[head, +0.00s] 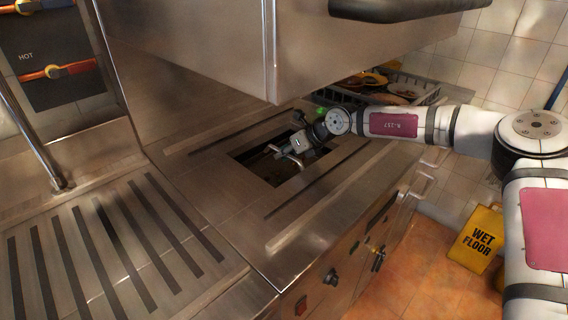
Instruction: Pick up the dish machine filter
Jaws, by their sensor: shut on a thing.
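The dish machine filter (264,167) appears as a dark shape in the square opening of the steel dish machine top (222,191). Its outline is hard to make out in the shadow. My gripper (286,156) reaches in from the right, over the opening, with its fingers low at the recess. It is shut on the filter. The exact place of the grip is small and partly hidden by the fingers.
The steel hood (190,50) hangs close above the opening. A grey dish rack (432,92) with plates stands behind my arm. A slatted drainboard (115,245) lies at left. A yellow wet-floor sign (476,238) stands on the floor at right.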

